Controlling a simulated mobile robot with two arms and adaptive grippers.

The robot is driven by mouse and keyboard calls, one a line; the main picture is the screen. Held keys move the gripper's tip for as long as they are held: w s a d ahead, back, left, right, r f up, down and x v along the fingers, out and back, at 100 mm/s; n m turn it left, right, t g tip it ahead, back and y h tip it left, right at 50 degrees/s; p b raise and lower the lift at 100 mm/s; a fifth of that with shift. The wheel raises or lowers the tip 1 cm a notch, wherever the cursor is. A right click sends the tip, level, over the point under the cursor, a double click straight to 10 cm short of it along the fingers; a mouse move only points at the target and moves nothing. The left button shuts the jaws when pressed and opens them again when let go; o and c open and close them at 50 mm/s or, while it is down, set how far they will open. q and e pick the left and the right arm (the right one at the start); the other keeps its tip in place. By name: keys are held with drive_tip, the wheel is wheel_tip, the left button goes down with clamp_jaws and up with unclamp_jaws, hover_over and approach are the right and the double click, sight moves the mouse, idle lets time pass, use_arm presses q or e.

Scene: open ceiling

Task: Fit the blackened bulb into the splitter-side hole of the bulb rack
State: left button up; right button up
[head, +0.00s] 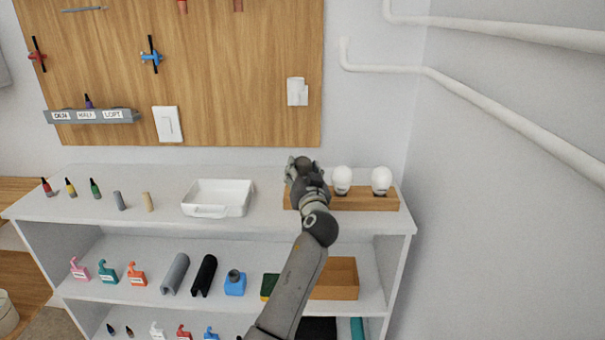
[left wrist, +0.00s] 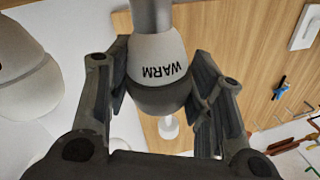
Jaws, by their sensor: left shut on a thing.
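My left gripper (head: 304,168) is over the left end of the wooden bulb rack (head: 368,202) in the head view. It is shut on the blackened bulb (left wrist: 162,95), which shows in the left wrist view between both fingers. That bulb has a dark grey globe, a pale collar marked WARM and a grey metal base. Two white bulbs (head: 342,179) (head: 381,180) stand upright in the middle and right of the rack. My gripper and arm hide the rack's left part, so I cannot tell whether the held bulb touches the rack. My right gripper is not in view.
A white tray (head: 218,211) stands left of the rack on the white shelf top (head: 160,232). Small bottles and two cylinders stand farther left. White pipes (head: 450,84) run along the right wall.

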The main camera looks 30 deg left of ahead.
use_arm(q)
drive_tip(key=shift+b, duration=0.3)
idle(0.5)
drive_tip(key=shift+r, duration=0.1)
idle(0.4)
drive_tip(key=shift+b, duration=0.5)
idle(0.7)
drive_tip(key=shift+f+b, duration=0.65)
drive_tip(key=shift+f, duration=0.05)
drive_tip(key=o, duration=1.1)
drive_tip(key=shift+s+d, duration=0.1)
